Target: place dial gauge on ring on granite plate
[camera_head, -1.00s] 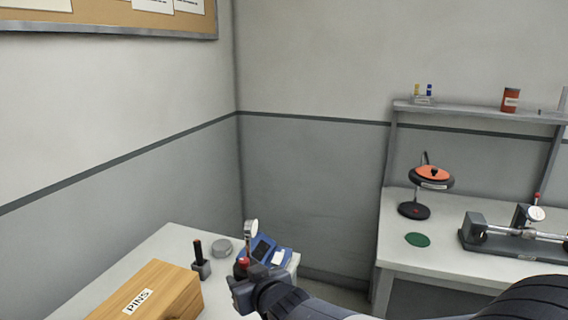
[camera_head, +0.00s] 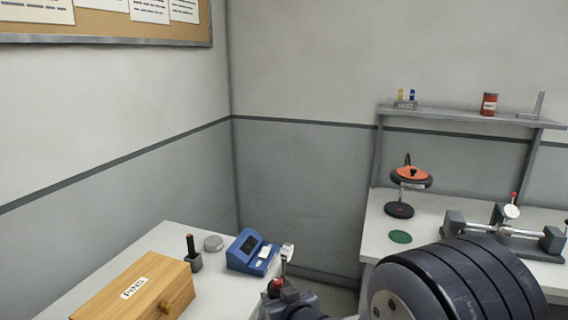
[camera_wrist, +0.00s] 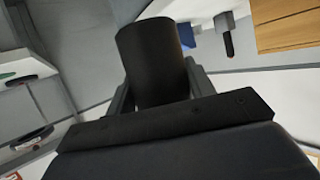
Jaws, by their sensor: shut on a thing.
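My gripper (camera_head: 280,287) is shut on the dial gauge (camera_head: 287,252), which has a small pale dial and a red part near the jaws. It is held up by the right edge of the left table. In the wrist view a dark cylindrical body (camera_wrist: 155,62) sits between the jaws and appears to be part of the held gauge. The gauge's dial is seen nearly edge-on in the head view. I cannot make out a ring on a granite plate in either view; my arm covers part of the right bench.
The right bench holds a green disc (camera_head: 400,237), a lamp-like stand (camera_head: 399,210) and a bench fixture (camera_head: 500,235) under a shelf (camera_head: 460,114).

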